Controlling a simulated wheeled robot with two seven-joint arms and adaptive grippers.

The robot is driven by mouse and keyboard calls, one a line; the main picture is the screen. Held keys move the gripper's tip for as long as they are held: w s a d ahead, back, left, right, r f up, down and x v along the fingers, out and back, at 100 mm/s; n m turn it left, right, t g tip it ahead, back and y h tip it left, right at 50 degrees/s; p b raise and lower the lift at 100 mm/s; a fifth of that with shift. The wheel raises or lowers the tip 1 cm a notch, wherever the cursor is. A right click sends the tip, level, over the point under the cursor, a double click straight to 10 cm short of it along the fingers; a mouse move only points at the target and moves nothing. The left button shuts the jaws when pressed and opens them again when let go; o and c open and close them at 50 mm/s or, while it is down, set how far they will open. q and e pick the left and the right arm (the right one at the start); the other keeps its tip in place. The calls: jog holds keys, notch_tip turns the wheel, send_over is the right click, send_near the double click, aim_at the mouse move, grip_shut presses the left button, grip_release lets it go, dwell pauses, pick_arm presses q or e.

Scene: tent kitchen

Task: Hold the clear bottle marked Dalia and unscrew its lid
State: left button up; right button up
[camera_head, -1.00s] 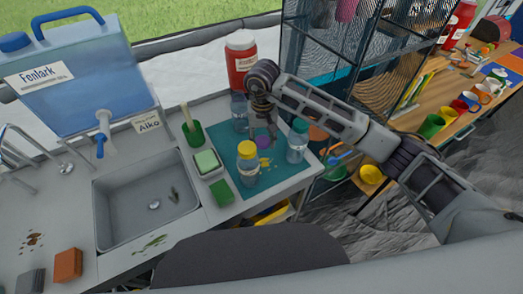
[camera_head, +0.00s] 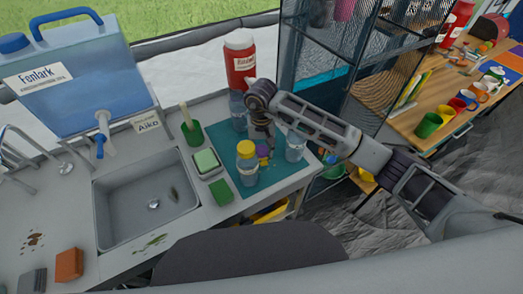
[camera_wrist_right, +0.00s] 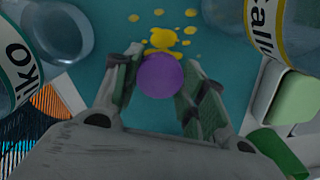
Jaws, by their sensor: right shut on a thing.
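My right gripper (camera_head: 266,142) reaches down over the teal mat (camera_head: 225,181). Its fingers are shut on a round purple thing (camera_wrist_right: 160,75), which also shows in the head view (camera_head: 263,151). A clear bottle with a yellow lid (camera_head: 247,163) stands close to the left of the gripper. A second clear bottle (camera_head: 295,148) stands to its right, its top mostly hidden by my arm. A third clear bottle (camera_head: 238,112) stands behind. The wrist view shows two bottles with partly cut-off labels ending "lko" (camera_wrist_right: 18,55) and "allu" (camera_wrist_right: 264,35). I cannot read "Dalia" anywhere. My left gripper is out of view.
Yellow spots (camera_wrist_right: 168,38) lie on the mat beside the purple thing. A red bottle (camera_head: 239,65) stands at the back. A soap dish (camera_head: 206,163), green sponge (camera_head: 221,192) and sink (camera_head: 145,205) are to the left. A mesh rack (camera_head: 320,60) stands close behind my right arm.

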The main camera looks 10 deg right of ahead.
jog(key=shift+f, duration=0.8)
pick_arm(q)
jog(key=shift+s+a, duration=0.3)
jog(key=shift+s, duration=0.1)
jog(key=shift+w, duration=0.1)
